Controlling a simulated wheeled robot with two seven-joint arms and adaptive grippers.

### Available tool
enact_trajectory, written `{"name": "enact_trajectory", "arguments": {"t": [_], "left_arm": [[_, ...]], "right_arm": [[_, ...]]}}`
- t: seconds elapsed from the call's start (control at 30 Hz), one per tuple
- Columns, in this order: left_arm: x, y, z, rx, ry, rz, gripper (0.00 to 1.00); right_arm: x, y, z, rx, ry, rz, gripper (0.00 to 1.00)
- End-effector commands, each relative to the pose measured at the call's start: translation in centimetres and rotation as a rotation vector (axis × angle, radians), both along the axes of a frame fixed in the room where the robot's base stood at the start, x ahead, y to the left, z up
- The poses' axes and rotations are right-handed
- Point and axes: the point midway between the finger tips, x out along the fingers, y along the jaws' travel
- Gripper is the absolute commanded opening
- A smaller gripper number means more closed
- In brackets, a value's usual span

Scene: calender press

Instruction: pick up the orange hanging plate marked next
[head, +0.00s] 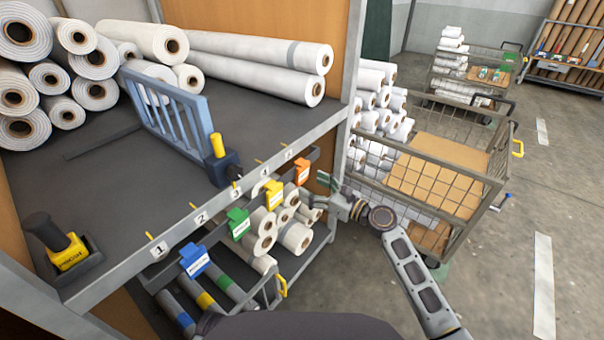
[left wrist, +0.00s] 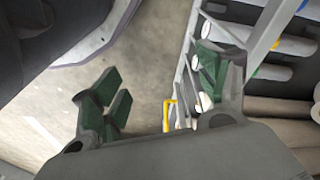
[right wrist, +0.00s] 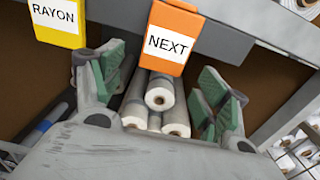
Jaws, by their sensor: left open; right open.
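The orange hanging plate (head: 302,172) hangs at the far right end of the row of plates under the shelf edge. In the right wrist view it is the orange plate (right wrist: 172,35) with a white label reading NEXT, upright, ahead of the fingers. My right gripper (head: 334,190) is open and empty just right of the plate in the head view. In the right wrist view its fingers (right wrist: 163,80) stand apart below the plate's lower edge, and no contact shows. My left gripper (left wrist: 158,88) is open and empty over the floor in its wrist view, outside the head view.
A yellow plate (head: 273,194) labelled RAYON, a green plate (head: 238,222) and a blue plate (head: 194,260) hang along the same edge. Rolls (head: 295,237) lie below. A wire cart (head: 440,190) stands to the right.

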Motion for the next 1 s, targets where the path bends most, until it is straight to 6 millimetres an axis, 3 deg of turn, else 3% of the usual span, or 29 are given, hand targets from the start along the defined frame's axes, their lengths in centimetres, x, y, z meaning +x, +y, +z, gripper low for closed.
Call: {"name": "enact_trajectory", "arguments": {"t": [0.33,0.87,1.0], "left_arm": [[0.3,-0.2,0.9,-0.008,-0.018,-0.001,0.75],[0.1,-0.1,0.7,-0.005,-0.015,-0.004,0.75],[0.1,-0.1,0.7,-0.005,-0.015,-0.004,0.75]], "right_arm": [[1.7,2.1,-0.1,0.000,0.001,0.001,0.75],[1.8,2.3,0.0,-0.001,0.001,0.000,0.75],[1.8,2.3,0.0,-0.001,0.001,0.000,0.58]]}}
